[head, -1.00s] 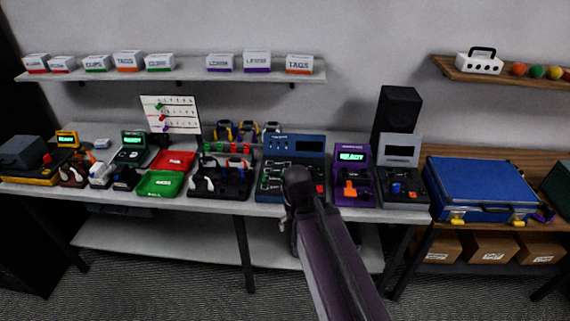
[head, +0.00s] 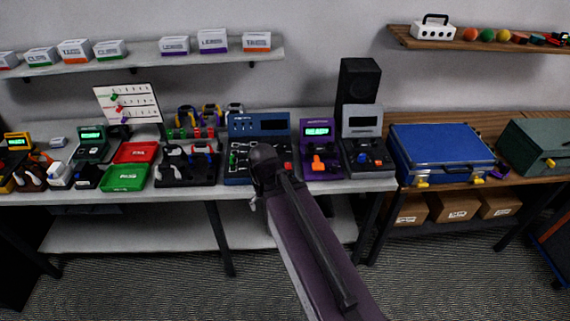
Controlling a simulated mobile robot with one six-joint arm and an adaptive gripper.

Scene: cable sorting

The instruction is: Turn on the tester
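No device is readably labelled as the tester. A blue console (head: 260,125) with a dark screen stands at mid-bench. My arm covers part of its lower front. To its right is a purple unit (head: 318,145) with a lit green display and an orange part on its front. Right of that, a grey and black unit (head: 364,145) has an unlit screen and a small blue part with a red part beside it. I cannot tell which of these is the tester. My arm reaches up from the bottom right.
Red (head: 137,152) and green (head: 125,177) trays lie left on the bench. A black speaker (head: 358,82) stands behind the grey unit. A blue case (head: 440,148) and a green case (head: 542,143) are on the wooden bench. The carpet (head: 190,290) in front is clear.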

